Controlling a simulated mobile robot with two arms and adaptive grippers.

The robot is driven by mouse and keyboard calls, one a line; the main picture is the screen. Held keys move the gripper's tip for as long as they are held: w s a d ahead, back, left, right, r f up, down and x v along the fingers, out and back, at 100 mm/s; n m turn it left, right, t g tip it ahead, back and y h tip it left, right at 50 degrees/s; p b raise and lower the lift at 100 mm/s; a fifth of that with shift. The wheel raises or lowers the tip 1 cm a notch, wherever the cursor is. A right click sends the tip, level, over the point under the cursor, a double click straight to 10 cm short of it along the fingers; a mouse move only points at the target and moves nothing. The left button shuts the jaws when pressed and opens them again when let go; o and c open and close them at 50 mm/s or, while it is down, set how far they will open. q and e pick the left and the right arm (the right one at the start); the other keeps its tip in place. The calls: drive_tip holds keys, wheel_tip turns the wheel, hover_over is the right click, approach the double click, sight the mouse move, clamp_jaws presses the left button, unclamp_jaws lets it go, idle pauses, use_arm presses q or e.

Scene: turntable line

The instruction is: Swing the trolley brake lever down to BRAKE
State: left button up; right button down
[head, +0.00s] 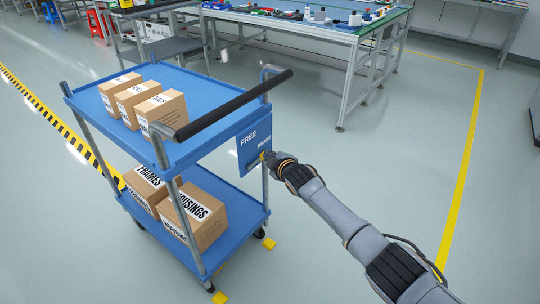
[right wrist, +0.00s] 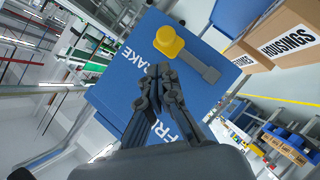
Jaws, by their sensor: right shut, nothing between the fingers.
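The blue trolley (head: 218,150) stands left of centre, with a blue brake panel (head: 247,150) marked FREE and BRAKE at its handle end. In the right wrist view the panel (right wrist: 110,92) fills the middle. My right gripper (head: 268,156) is shut and empty at the panel. Its fingertips (right wrist: 158,74) appear close to the knob; I cannot tell whether they touch. My left gripper is out of view.
The black push handle (head: 235,104) runs above the panel. Cartons (head: 160,107) stand on the top shelf and larger ones (head: 200,215) on the lower shelf. A workbench (head: 300,22) with small parts stands behind. The floor right of the trolley is clear.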

drive_tip(key=v, duration=1.2)
idle(0.3)
idle(0.3)
